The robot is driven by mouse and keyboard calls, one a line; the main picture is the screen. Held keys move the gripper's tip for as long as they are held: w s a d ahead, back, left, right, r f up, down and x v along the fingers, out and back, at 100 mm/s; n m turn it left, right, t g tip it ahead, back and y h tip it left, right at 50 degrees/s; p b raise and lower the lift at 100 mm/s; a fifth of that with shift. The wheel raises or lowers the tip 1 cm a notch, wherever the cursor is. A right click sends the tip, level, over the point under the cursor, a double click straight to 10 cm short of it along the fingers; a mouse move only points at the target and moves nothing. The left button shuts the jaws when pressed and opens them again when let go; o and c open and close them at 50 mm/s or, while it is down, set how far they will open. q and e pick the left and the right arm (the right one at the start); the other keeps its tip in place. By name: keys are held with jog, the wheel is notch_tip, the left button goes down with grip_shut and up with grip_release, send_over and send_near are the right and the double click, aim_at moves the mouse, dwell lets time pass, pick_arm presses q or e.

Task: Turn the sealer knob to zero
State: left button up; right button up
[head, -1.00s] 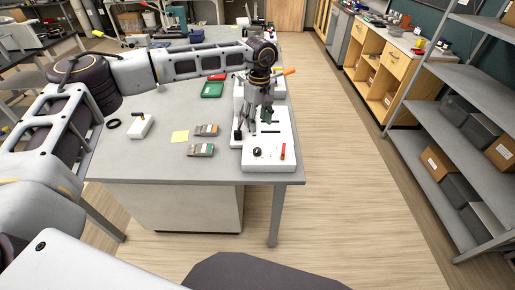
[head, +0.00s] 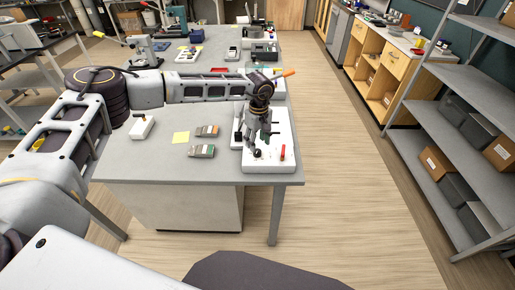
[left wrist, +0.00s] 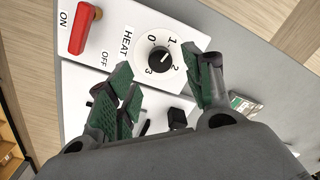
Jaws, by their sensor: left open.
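The white sealer (head: 272,163) lies at the near right corner of the grey table. Its black knob (head: 257,153) is on the near part of its top. In the left wrist view the knob (left wrist: 159,59) sits on a white dial marked 0, 1, 2 and 3, beside the word HEAT. A pale mark on the knob seems to point between 1 and 2. My left gripper (head: 260,142) is open just above the knob. In the left wrist view its green-padded fingers (left wrist: 164,76) are spread to either side of the knob, apparently not touching it. My right gripper is not in view.
A red switch lever (left wrist: 81,28) marked ON and OFF stands beside the dial. The floor right of the table is clear.

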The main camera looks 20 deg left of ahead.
aim_at(258, 151)
pick_arm(q)
jog(key=shift+s+f+p, duration=0.1)
jog(key=shift+f+p, duration=0.3)
jog(key=shift+f, duration=2)
jog(key=shift+c, duration=0.2)
jog(key=c, duration=1)
